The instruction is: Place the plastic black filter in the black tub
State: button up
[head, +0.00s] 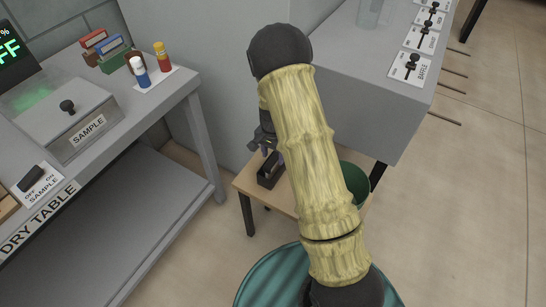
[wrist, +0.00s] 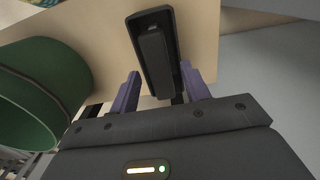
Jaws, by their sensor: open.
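The black tub (head: 265,182) is a small narrow box on a low wooden table in the head view. It also shows at the top centre of the wrist view (wrist: 137,30). A dark block that looks like the plastic black filter (wrist: 154,55) lies lengthwise within the tub's outline, its near end at the tub's near end. My gripper (wrist: 160,71) is open, its two purple fingers apart on either side of the near end, with no finger visibly touching the block. In the head view my gripper (head: 267,149) is just above the tub, partly hidden by my arm.
A green round container (head: 355,180) stands right of the tub, partly behind my arm; it shows at left in the wrist view. The wooden table (head: 247,184) is small. A grey dry table (head: 170,90) with bottles is at left, and a grey cabinet (head: 350,85) stands behind.

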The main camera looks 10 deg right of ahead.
notch_tip(320, 180, up, 10)
jog(key=p, duration=0.2)
dwell(0.5)
jog(key=s+r+n+t, duration=0.1)
jog(key=s+r+n, duration=0.3)
jog(key=s, duration=0.5)
jog(key=s+r+n+t, duration=0.1)
jog(key=s+r+n, duration=0.4)
jog(key=s, duration=0.5)
jog(key=shift+s+r+t, duration=0.15)
jog(key=shift+r+t, duration=0.15)
jog(key=shift+r, duration=0.65)
